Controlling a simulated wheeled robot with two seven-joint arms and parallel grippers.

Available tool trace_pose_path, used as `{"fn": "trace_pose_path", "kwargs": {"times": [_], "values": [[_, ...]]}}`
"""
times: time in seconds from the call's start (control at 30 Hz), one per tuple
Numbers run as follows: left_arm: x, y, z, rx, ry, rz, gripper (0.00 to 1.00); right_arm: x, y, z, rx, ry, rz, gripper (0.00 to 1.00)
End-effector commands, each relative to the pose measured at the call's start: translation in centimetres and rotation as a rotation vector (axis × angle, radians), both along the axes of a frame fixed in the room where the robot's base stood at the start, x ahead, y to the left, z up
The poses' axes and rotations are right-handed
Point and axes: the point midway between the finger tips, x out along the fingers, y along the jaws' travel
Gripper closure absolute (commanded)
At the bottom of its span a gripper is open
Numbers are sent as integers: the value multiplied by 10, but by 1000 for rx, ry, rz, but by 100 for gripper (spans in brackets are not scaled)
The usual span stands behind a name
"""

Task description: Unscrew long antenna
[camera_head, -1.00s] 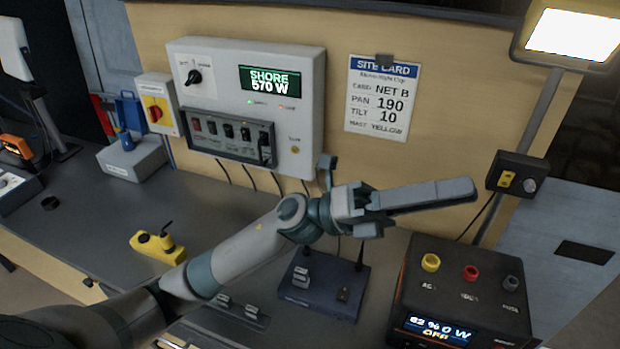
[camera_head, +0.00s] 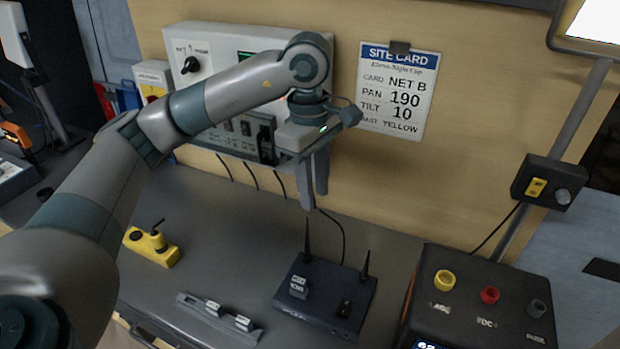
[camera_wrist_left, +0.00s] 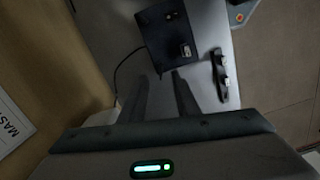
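A dark router box (camera_head: 325,312) sits on the grey bench with two thin black antennas standing up from it. The longer antenna (camera_head: 307,240) is at its back left and the shorter antenna (camera_head: 366,264) at its back right. My left gripper (camera_head: 313,200) points down above the longer antenna, with its fingertips apart and seemingly empty. In the left wrist view the router (camera_wrist_left: 168,32) lies beyond the two spread fingers (camera_wrist_left: 158,88). I cannot make out the antennas clearly there. My right gripper is not in view.
A black power unit (camera_head: 480,295) with coloured sockets stands right of the router. A rail with small modules (camera_head: 220,318) lies in front, and a yellow device (camera_head: 152,247) sits at left. The site card (camera_head: 398,92) and the wall panel (camera_head: 195,40) are behind.

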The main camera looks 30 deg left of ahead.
Motion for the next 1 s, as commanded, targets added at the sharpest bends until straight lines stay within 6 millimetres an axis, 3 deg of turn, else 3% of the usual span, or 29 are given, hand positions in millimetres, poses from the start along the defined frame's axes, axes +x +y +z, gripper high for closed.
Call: {"fn": "trace_pose_path", "kwargs": {"times": [0.17,0.6,0.77,1.0], "values": [[4,20,7,71,-16,12,71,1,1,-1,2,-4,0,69],[4,20,5,72,-15,12,71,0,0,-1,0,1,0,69],[4,20,-4,70,-14,12,71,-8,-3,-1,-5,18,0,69],[3,20,-33,71,-11,14,71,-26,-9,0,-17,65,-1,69]]}}
